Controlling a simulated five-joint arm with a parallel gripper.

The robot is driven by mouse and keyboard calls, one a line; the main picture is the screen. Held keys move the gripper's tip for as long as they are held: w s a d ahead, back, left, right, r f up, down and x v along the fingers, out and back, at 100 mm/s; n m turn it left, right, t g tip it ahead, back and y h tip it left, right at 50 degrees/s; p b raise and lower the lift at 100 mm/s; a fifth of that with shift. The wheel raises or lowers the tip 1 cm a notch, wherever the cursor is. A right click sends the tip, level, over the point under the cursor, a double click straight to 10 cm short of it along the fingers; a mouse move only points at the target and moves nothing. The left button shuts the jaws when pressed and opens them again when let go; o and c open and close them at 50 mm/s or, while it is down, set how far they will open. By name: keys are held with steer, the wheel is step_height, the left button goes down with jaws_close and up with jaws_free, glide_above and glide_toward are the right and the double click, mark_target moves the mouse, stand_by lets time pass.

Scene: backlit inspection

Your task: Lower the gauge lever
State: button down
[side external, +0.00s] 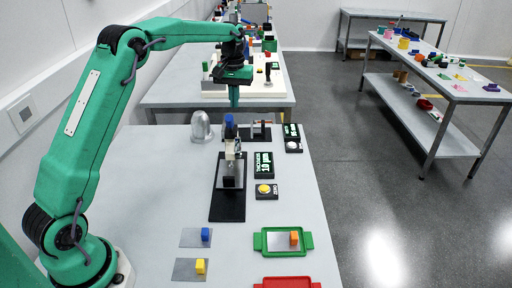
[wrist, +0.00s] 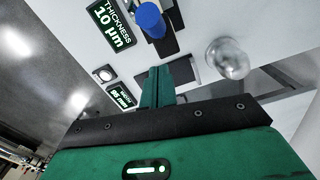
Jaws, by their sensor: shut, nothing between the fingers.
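The gauge (side external: 232,150) stands on a black base (side external: 228,207) at the middle of the near table. Its lever's blue knob (side external: 229,121) is at the top of the gauge. The same blue knob (wrist: 150,19) shows in the wrist view, beyond my fingertips. My gripper (side external: 234,103) is shut and empty, pointing down, above and a little behind the knob in the side view. Its green fingers (wrist: 158,82) are together in the wrist view, apart from the knob. The gauge's display (side external: 264,164) reads 10 µm under "THICKNESS"; it also shows in the wrist view (wrist: 112,24).
A silver dome (side external: 201,127) stands left of the gauge. A second device (side external: 261,131) with a display (side external: 291,130) is behind. A yellow button (side external: 265,190) is at right.

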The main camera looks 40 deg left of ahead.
step_height(320, 180, up, 10)
steer(key=d, duration=0.1)
steer(key=shift+s+d+r, duration=0.15)
steer(key=shift+s+d, duration=0.2)
steer(key=shift+s, duration=0.05)
steer(key=s+d+r+m+t, duration=0.1)
steer(key=s+d+r+m, duration=0.2)
steer(key=s, duration=0.5)
steer(key=s+d+r+t, duration=0.2)
steer(key=s+d, duration=0.3)
steer(key=s, duration=0.3)
steer(key=s+d+f+m+t, duration=0.1)
steer(key=s+f, duration=0.3)
steer(key=s, duration=0.4)
steer(key=s+d+f+m+t, duration=0.1)
steer(key=s+d+f+m, duration=0.1)
steer(key=s+f, duration=0.3)
steer(key=s+d, duration=0.1)
steer(key=s, duration=0.2)
steer(key=shift+s+d+m+t, duration=0.15)
steer(key=shift+m+t, duration=0.15)
steer(key=shift+m, duration=0.1)
